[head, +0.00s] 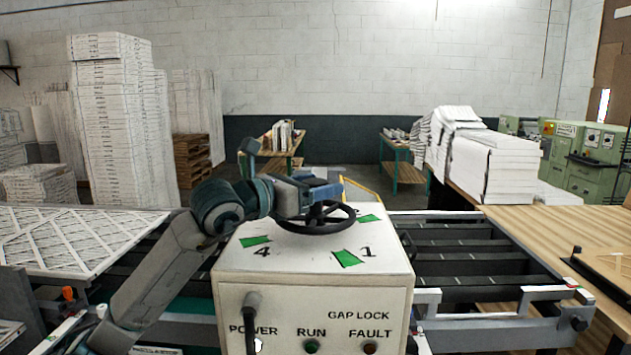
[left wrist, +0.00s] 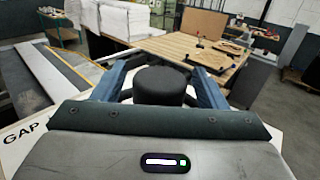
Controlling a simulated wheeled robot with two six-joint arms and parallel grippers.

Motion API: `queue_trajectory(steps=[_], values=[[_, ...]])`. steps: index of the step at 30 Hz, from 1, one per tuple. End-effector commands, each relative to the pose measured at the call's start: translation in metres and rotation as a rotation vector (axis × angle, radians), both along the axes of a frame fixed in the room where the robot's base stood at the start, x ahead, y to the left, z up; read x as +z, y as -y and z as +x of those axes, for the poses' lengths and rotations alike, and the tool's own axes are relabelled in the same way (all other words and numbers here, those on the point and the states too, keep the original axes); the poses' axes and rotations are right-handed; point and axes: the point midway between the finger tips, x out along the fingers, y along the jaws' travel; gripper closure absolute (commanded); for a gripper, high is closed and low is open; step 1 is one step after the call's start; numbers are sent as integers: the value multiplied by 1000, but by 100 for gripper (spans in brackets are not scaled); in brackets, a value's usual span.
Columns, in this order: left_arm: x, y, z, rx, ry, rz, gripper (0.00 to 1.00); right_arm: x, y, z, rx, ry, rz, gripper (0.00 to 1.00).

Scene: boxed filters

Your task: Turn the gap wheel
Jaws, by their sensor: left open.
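The gap wheel (head: 342,222) is a black spoked handwheel lying flat on top of a white control box (head: 300,278). My left gripper (head: 325,192) is over the wheel in the head view and hides part of its far side and hub. In the left wrist view, a round black knob (left wrist: 162,86) of the wheel stands between the two blue fingers of my left gripper (left wrist: 163,76). The gripper is open, one finger on each side of the knob; I cannot tell whether they touch it. My right gripper is not in view.
The box top has green marks with numbers 4 and 1; its front has a GAP LOCK label, a lever (head: 252,305) and RUN and FAULT lamps. A roller conveyor (head: 470,267) runs behind it. A pleated filter (head: 70,240) lies left; a wooden table (head: 560,222) stands right.

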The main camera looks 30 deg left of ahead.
Motion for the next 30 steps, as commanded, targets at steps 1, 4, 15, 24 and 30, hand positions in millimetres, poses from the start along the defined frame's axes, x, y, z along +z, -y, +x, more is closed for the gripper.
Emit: queue_trajectory(steps=[1,4,15,24,30], values=[[0,0,0,0,0,0,34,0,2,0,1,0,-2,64],[0,0,0,0,0,0,34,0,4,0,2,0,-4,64],[0,0,0,0,0,0,95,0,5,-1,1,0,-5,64],[-1,-1,0,-30,2,2,96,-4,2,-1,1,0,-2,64],[-2,-2,0,-123,2,-2,96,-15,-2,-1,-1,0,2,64]])
